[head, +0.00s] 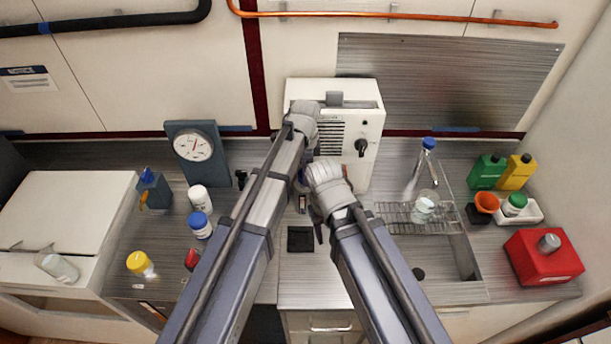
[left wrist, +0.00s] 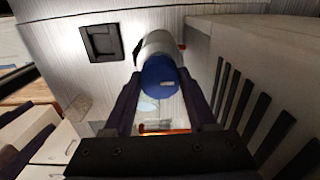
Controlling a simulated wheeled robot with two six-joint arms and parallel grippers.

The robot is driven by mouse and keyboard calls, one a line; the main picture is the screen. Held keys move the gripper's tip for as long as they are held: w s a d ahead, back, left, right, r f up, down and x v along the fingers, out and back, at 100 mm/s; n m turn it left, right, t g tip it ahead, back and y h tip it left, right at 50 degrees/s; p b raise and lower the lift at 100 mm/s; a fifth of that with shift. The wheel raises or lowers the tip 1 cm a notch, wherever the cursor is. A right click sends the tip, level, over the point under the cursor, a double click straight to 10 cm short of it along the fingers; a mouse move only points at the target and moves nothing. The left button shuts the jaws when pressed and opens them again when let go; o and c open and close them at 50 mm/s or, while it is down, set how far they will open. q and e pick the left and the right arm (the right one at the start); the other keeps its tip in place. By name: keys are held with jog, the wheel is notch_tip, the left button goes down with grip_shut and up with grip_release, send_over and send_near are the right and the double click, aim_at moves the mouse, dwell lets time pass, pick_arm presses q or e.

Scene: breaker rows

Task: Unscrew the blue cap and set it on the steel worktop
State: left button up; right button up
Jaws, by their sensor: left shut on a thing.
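The blue cap (left wrist: 160,77) sits at the near end of a pale bottle (left wrist: 159,45) in the left wrist view. My left gripper (left wrist: 161,86) is shut on the cap, one dark finger on each side of it. The bottle's body shows beyond the cap, against the steel worktop (left wrist: 205,20). In the head view my arms hide most of this spot in front of the white machine. My right gripper (head: 318,226) is low beside my left arm; its fingers are mostly hidden, so its opening cannot be judged.
The white machine (head: 368,116) stands close behind my grippers. A black square pad (head: 301,239) lies in front. Another blue-capped jar (head: 200,224) stands at left. A wire rack (head: 392,212) and glass stand at right. Bare worktop shows around the pad.

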pick_arm(q)
jog(key=n, duration=1.6)
jog(key=shift+n, duration=0.4)
jog(key=o, duration=1.2)
